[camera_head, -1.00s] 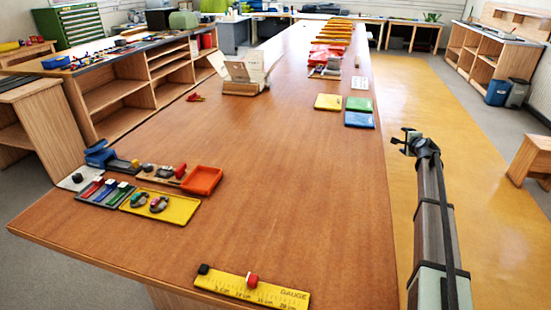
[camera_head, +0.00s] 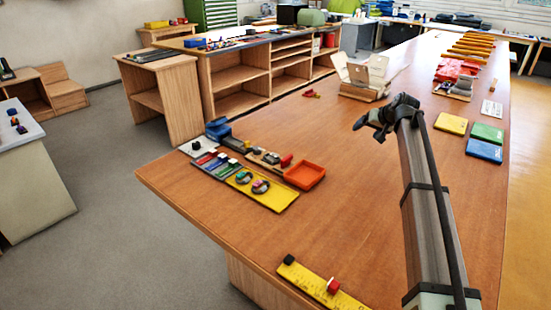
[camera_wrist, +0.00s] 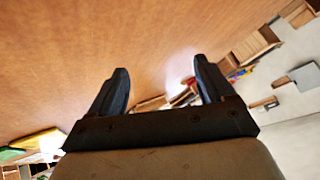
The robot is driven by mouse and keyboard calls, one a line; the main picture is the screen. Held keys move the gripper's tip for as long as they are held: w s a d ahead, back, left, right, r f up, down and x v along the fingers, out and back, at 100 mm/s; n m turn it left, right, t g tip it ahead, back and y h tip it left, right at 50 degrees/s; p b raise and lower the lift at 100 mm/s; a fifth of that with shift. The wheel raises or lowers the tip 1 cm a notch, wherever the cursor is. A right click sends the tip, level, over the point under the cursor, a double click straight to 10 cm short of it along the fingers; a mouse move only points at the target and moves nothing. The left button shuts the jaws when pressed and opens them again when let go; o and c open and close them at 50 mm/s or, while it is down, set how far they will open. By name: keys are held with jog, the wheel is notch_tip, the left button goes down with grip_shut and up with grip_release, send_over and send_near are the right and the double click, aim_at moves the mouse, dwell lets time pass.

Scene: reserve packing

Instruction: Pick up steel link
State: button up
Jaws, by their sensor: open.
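Two dark, rounded link-like pieces lie apart on a yellow tray (camera_head: 272,199) at the table's near left. One link (camera_head: 243,177) has a greenish part and the other link (camera_head: 261,186) has a reddish part. I cannot tell from their look which is the steel link. My gripper (camera_head: 368,124) is up over the table, to the right of and beyond the tray. In the wrist view its two dark fingers (camera_wrist: 160,72) stand wide apart with nothing between them. The links are not recognisable in the wrist view.
An orange tray (camera_head: 305,175) adjoins the yellow tray. Small coloured parts (camera_head: 217,163) and a blue tool (camera_head: 217,129) stand behind it. A yellow gauge (camera_head: 318,284) lies at the near edge. The middle of the wooden table (camera_head: 330,215) is clear.

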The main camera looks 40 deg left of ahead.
jog(key=s+a+r+n+g, duration=0.2)
jog(key=s+a+n, duration=0.4)
jog(key=s+a, duration=0.5)
jog(key=n+g+h, duration=0.2)
jog(key=n+h, duration=0.1)
jog(key=n, duration=0.3)
send_near(272, 157)
jog(key=shift+x, duration=3.7)
jog(key=shift+s+d, duration=0.1)
jog(key=shift+d, duration=0.05)
